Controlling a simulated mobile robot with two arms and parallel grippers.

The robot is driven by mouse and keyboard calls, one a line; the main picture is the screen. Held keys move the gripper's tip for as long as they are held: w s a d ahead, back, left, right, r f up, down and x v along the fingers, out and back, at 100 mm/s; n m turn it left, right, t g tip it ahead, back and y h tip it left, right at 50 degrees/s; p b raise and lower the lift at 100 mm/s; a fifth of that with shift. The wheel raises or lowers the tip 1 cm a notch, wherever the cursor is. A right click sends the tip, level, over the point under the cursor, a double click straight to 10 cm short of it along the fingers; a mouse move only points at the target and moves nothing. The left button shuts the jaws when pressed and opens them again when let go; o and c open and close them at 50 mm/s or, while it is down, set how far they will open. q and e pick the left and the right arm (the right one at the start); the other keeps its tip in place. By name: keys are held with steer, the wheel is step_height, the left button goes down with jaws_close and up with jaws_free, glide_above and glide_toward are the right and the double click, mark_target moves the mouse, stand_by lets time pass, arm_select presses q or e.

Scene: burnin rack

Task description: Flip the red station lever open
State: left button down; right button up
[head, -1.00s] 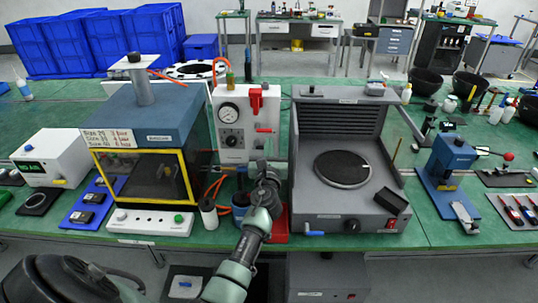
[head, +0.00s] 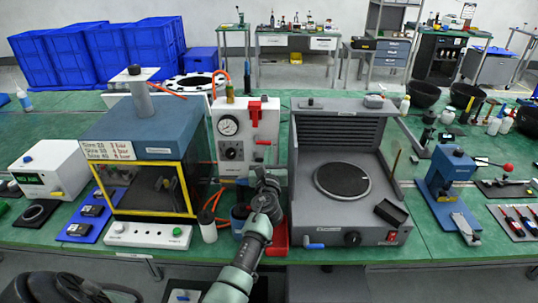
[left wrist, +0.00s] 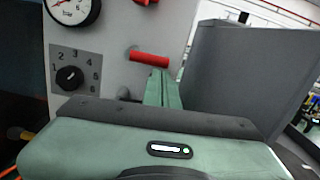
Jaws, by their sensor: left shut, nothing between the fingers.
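A white panel (head: 231,165) with a round gauge (head: 228,126) and a black numbered knob (head: 231,153) stands between the glazed box and the grey machine. A small red lever (head: 262,142) sticks out level on its right side. It also shows in the left wrist view as a red bar (left wrist: 150,58). A larger red handle (head: 264,108) sits higher on the panel. My left gripper (head: 261,168) is shut and empty, just below the small lever. In the wrist view its green fingers (left wrist: 158,88) end close under the bar; contact cannot be told.
The grey machine (head: 300,150) with a round dark plate stands close to the right. The blue-topped box (head: 145,135) with a yellow frame stands to the left. A white bottle (head: 207,228) and orange hoses are near my left wrist.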

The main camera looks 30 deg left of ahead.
mark_target(270, 143)
arm_select(q)
steer(key=shift+w+r+n, duration=0.1)
steer(key=shift+r+n, duration=0.15)
steer(key=shift+n, duration=0.15)
steer(key=n, duration=0.1)
steer(key=r+n, duration=0.1)
steer(key=n, duration=0.2)
steer(key=shift+d+r, duration=0.2)
steer(key=shift+r, duration=0.2)
steer(key=n, duration=0.1)
steer(key=r+n, duration=0.1)
steer(key=n, duration=0.2)
steer(key=shift+a+r+g, duration=0.15)
steer(key=shift+r+g, duration=0.15)
steer(key=shift+s+a+r+n, duration=0.2)
steer(key=shift+a+r+n, duration=0.2)
steer(key=shift+n, duration=1.15)
steer(key=shift+s+a+r+n, duration=0.25)
steer(key=shift+r+n, duration=0.2)
steer(key=shift+n, duration=1.05)
steer(key=shift+s+a+r+n, duration=0.2)
steer(key=shift+a+r+n, duration=0.2)
steer(key=shift+n, duration=1.15)
steer(key=shift+s, duration=0.1)
